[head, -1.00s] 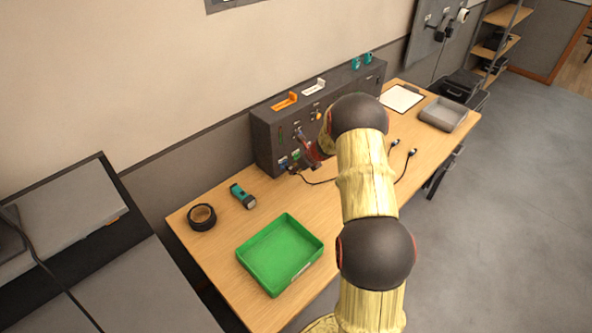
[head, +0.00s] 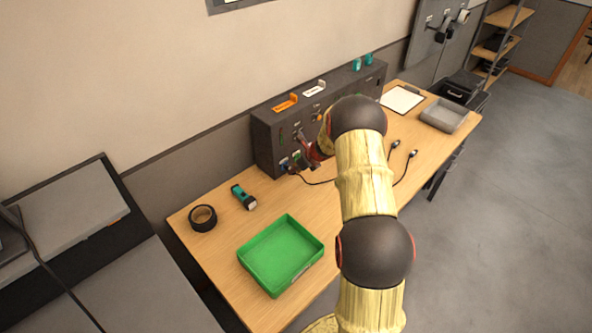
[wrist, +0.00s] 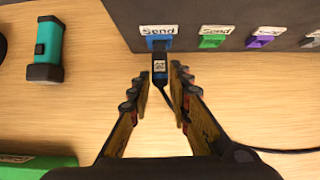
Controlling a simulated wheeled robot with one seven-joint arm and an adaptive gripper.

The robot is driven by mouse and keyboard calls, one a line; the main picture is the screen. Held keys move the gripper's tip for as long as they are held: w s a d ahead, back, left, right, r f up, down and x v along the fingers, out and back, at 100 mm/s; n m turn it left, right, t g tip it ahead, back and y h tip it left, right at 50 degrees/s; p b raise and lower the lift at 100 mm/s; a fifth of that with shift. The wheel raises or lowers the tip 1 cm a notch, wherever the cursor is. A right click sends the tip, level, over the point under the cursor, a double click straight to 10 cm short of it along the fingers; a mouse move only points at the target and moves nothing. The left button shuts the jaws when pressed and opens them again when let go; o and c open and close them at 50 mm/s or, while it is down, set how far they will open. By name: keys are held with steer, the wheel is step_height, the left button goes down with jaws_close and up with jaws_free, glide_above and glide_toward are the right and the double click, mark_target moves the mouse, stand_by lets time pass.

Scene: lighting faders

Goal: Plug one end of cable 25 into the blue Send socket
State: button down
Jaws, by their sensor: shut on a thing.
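The blue Send socket (wrist: 158,42) is on the panel's front at the top middle of the wrist view, under a white "Send" label. A dark plug with a blue edge and a small printed tag (wrist: 160,66) points straight at it, its front end meeting the socket; how deep it sits I cannot tell. My gripper (wrist: 160,78) is shut on this plug, one finger at each side. It also shows in the head view (head: 311,160), close to the panel's lower left. The black cable (wrist: 228,143) runs from the plug to the right. The tag's number is too small to read.
A green Send socket (wrist: 213,42) and a purple socket (wrist: 261,42) are right of the blue one. A teal flashlight (head: 243,196), black tape roll (head: 203,217) and green tray (head: 252,278) lie left and in front. Loose cable ends (head: 412,154) lie on the right.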

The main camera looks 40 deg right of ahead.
steer(key=shift+w+a+p, duration=0.1)
steer(key=shift+w+p, duration=0.25)
steer(key=shift+w, duration=0.2)
stand_by(0.6)
stand_by(0.4)
steer(key=c, duration=1.6)
jaws_free()
steer(key=shift+o, duration=0.2)
steer(key=v, duration=1.2)
